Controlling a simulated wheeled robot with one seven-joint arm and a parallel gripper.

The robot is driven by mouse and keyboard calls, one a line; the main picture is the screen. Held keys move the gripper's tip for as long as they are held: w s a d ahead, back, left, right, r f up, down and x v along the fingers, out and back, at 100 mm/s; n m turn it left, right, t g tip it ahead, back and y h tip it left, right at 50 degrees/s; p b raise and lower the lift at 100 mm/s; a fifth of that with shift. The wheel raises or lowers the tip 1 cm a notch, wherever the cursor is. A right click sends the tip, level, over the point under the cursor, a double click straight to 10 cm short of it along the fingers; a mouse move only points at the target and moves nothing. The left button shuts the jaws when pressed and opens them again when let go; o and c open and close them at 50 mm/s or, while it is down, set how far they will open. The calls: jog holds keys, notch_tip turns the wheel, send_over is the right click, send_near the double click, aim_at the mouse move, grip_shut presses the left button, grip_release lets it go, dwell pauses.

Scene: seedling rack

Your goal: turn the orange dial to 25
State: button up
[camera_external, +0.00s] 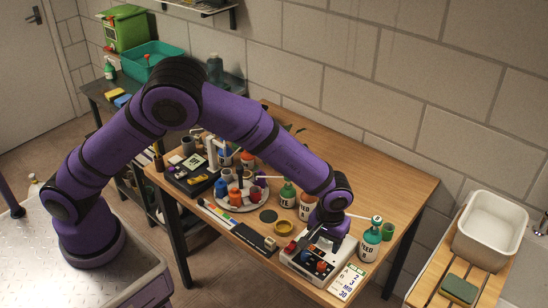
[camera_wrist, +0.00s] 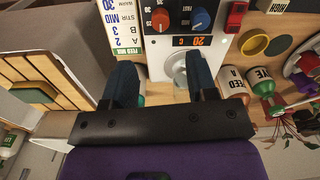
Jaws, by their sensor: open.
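The orange dial (camera_external: 321,266) sits on the front panel of a white stirrer (camera_external: 291,263), beside a blue dial (camera_external: 305,256). In the wrist view the orange dial (camera_wrist: 160,20) has printed numbers around it, 25, 30 and 35 among them; its pointer is too small to read surely. The blue dial (camera_wrist: 200,19) is to its right. A lit display (camera_wrist: 190,41) below them seems to read 20 C. My gripper (camera_external: 328,232) is above the stirrer's plate. In the wrist view my gripper (camera_wrist: 160,68) is open, its fingers apart and away from both dials.
A clear round vessel (camera_wrist: 180,72) shows between my fingers. A card (camera_external: 349,281) lies beside the stirrer. Labelled bottles (camera_external: 369,244) stand close to my gripper. A yellow dish (camera_external: 283,228) lies to the left.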

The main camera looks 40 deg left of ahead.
aim_at(322, 264)
notch_tip(322, 264, down, 10)
jog(key=shift+a, duration=0.1)
dwell(0.4)
jog(key=c, duration=0.9)
